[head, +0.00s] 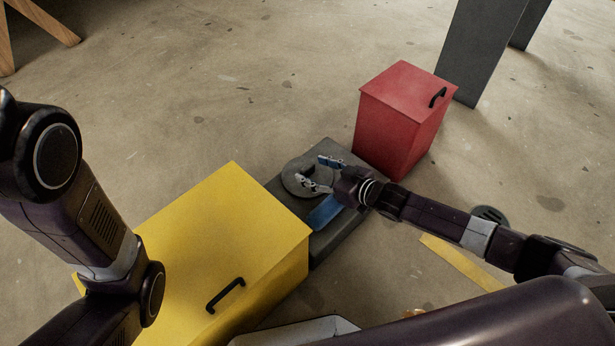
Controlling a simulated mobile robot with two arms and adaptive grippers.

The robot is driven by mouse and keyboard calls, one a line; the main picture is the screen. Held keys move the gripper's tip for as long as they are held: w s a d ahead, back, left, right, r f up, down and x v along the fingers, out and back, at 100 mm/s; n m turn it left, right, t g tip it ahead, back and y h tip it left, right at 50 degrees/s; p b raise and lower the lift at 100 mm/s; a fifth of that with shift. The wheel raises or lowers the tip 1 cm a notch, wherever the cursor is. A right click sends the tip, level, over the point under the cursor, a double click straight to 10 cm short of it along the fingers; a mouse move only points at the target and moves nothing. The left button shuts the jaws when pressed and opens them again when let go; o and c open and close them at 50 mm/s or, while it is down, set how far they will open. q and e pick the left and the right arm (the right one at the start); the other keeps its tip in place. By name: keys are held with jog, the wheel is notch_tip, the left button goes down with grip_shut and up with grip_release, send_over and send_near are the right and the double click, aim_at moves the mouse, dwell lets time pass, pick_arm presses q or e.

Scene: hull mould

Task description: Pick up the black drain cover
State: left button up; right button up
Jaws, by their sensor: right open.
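A round black drain cover (490,214) with slots lies on the concrete floor at the right, just behind my right forearm, which hides its lower edge. My right gripper (311,168) is well to the left of it, with its fingers spread and nothing between them. The gripper is over a grey ring-shaped disc (293,180) on a dark flat block; I cannot tell whether it touches the disc. My left arm comes in at the left, but its gripper is out of view.
A yellow box (215,215) with a black handle stands left of the dark block (345,233). A red box (395,115) stands behind it. A blue piece (322,213) lies on the block. A yellow strip (455,258) lies below my right forearm.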

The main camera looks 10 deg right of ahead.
jog(key=c, duration=1.5)
jog(key=shift+o, duration=0.2)
jog(key=shift+r, duration=0.1)
